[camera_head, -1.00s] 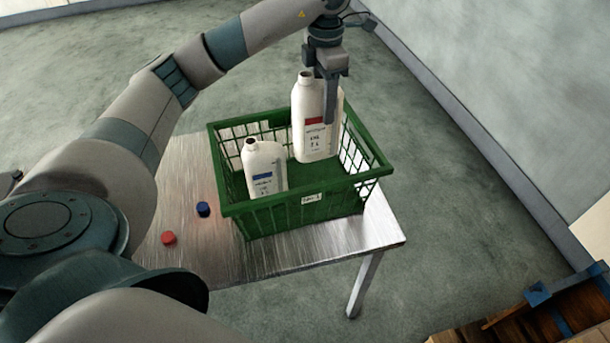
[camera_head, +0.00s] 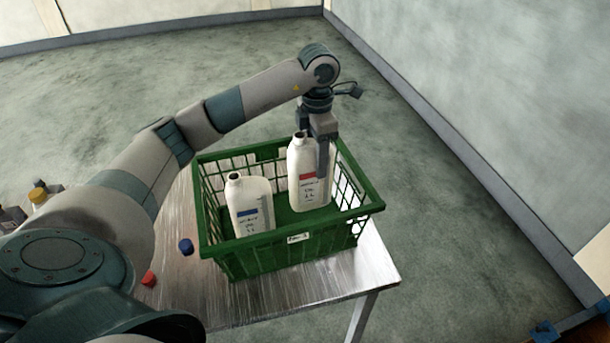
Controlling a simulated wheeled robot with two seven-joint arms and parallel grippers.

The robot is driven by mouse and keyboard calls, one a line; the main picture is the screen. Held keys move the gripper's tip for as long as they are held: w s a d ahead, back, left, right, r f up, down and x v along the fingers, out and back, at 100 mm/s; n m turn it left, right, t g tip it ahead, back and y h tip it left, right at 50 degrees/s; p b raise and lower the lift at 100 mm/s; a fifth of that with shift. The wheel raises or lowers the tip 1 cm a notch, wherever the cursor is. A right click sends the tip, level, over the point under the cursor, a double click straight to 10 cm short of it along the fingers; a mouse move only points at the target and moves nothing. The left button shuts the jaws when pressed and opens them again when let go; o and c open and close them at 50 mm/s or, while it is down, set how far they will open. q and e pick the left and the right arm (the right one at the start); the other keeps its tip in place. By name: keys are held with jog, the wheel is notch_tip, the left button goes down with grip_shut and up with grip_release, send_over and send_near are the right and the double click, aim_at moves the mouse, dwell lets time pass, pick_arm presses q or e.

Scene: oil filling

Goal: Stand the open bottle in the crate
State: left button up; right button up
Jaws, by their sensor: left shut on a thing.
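A white bottle with a red label (camera_head: 309,185) is upright inside the green crate (camera_head: 300,258), in its right part. Its mouth is open and dark. My left gripper (camera_head: 319,152) is above and around its upper part, shut on it. Whether its base rests on the crate floor I cannot tell for sure. A second white open bottle with a blue label (camera_head: 249,205) stands upright in the crate's left part, a little apart from it. My right gripper is not in view.
The crate stands on a metal table (camera_head: 200,290). A blue cap (camera_head: 186,246) and a red cap (camera_head: 148,279) lie on the table left of the crate. Several containers, one with a yellow cap (camera_head: 38,195), show at the far left, partly hidden by my arm.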

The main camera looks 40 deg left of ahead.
aim_at(315, 180)
pick_arm(q)
notch_tip(315, 180, down, 4)
jog(key=shift+r+p, duration=0.1)
jog(key=shift+p, duration=0.45)
notch_tip(315, 180, down, 3)
jog(key=shift+r+p, duration=0.15)
jog(key=shift+p, duration=0.55)
jog(key=shift+f, duration=0.55)
